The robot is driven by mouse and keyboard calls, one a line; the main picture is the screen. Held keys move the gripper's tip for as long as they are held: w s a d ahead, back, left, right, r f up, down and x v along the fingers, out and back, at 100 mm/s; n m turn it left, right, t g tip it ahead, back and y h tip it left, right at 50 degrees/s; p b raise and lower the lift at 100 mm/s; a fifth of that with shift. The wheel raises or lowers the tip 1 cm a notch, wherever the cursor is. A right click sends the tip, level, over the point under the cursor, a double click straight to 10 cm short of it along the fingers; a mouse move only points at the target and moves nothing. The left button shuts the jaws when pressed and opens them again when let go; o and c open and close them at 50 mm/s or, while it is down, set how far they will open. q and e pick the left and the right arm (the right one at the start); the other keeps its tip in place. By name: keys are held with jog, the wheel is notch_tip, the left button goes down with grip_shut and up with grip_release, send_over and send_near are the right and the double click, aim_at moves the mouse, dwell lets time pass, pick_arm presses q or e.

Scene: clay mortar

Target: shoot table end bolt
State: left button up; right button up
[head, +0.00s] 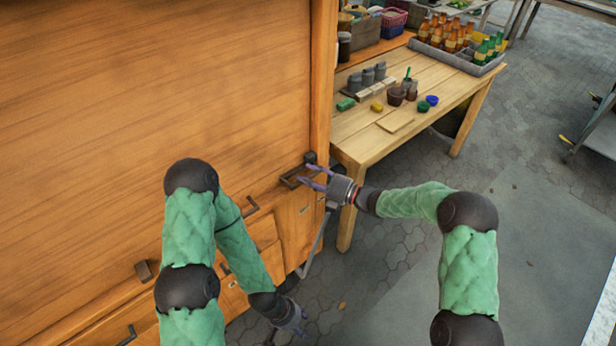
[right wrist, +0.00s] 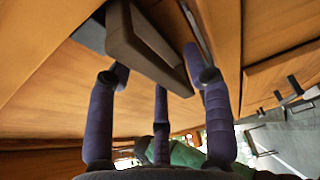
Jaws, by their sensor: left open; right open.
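A large wooden cabinet front with a broad plank panel (head: 150,90) fills the left of the head view. A dark metal bolt handle (head: 291,179) sits near its right end, by the corner post. My right gripper (head: 312,178) is at this handle, fingers pointing left, open. In the right wrist view the handle is a brown-grey looped bar (right wrist: 147,45) above and between the spread purple fingers (right wrist: 160,90). I cannot tell whether they touch it. My left gripper (head: 296,322) is low beside the drawer fronts, open; its fingers are hard to make out.
Drawers with dark pulls (head: 252,206) run along the cabinet's lower front. A wooden workbench (head: 425,85) stands behind to the right, with jars, small colored pots and a crate of bottles (head: 450,58). The grey paved floor (head: 400,270) is open at the right.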

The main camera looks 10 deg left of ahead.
jog(key=v, duration=1.1)
jog(key=shift+d, duration=0.25)
jog(key=shift+s, duration=0.1)
jog(key=s+d+f+m+t+h, duration=0.1)
jog(key=s+d+f+m+h, duration=0.15)
jog(key=f+m, duration=0.4)
jog(key=s+d+f+m+t+h, duration=0.1)
jog(key=s+d+f+m+h, duration=0.2)
jog(key=f+m, duration=0.4)
jog(key=s+d+f+m+t+h, duration=0.15)
jog(key=f+m+h, duration=0.3)
jog(key=m, duration=0.45)
jog(key=s+d+f+m+g+h, duration=0.1)
jog(key=s+m, duration=0.3)
jog(key=s, duration=0.4)
jog(key=s+d+f+m+g+h, duration=0.1)
jog(key=s+f+m+g, duration=0.3)
jog(key=s, duration=0.5)
jog(key=s+d+f+m+g+h+p, duration=0.1)
jog(key=s+d+f+m+g, duration=0.1)
jog(key=s+m, duration=0.3)
jog(key=s+d+f, duration=0.1)
jog(key=s, duration=0.2)
jog(key=shift+s+d+g, duration=0.2)
jog(key=shift+s+g, duration=0.15)
jog(key=shift+s, duration=0.05)
jog(key=shift+w+f, duration=0.1)
